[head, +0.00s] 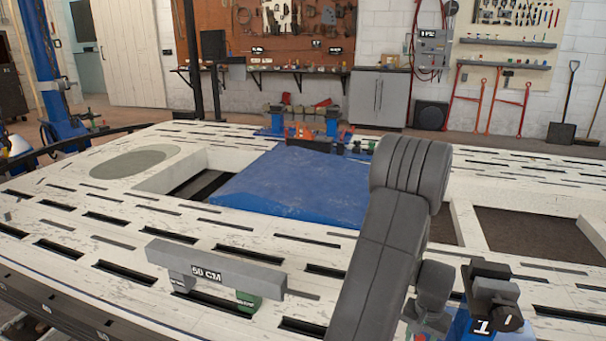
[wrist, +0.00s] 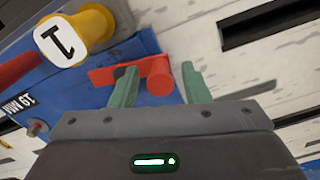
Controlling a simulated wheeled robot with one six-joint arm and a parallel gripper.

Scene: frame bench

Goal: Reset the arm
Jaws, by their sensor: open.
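My grey arm (head: 385,235) rises from the bottom edge of the head view and bends at a thick elbow, right of the middle. In the wrist view my gripper (wrist: 156,78) is open, with two green fingers apart. A red bar with a round end (wrist: 158,78) shows between and beyond the fingers; I cannot tell whether they touch it. My fingertips cannot be made out in the head view.
The pale slotted bench (head: 130,215) has rectangular openings. A blue panel (head: 290,190) lies in its middle. A grey bar marked 50 CM (head: 215,265) stands at the front. A blue and dark device marked 1 (head: 485,310) stands close right of my arm. Blue clamps (head: 333,125) stand behind.

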